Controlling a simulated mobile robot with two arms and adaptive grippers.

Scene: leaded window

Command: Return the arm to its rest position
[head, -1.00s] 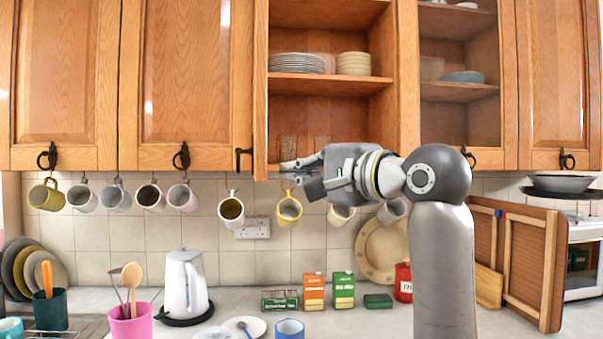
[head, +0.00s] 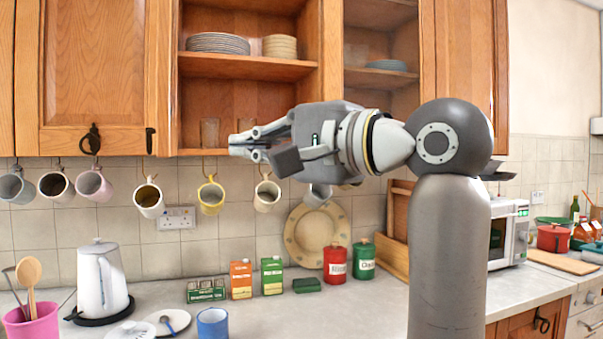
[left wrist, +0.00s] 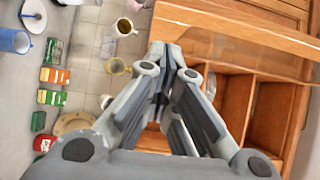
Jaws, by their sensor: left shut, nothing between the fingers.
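My left gripper (head: 242,148) is in front of the open wall cabinet in the head view, near its lower edge, with its fingers pointing left. It is shut and empty. In the left wrist view its fingertips (left wrist: 167,55) are together, with nothing between them. My arm stands at the right of the head view, bent at a dark round joint, and hides part of the cabinets and counter behind it. The open cabinet (head: 250,68) holds stacked plates (head: 218,43) and glasses. My right gripper is not in view.
Several mugs (head: 211,195) hang under the cabinets. Below, a white kettle (head: 102,283), boxes (head: 241,279), a red canister (head: 335,263) and a blue mug (head: 212,323) stand on the counter (head: 365,305). A microwave (head: 510,235) is to the right.

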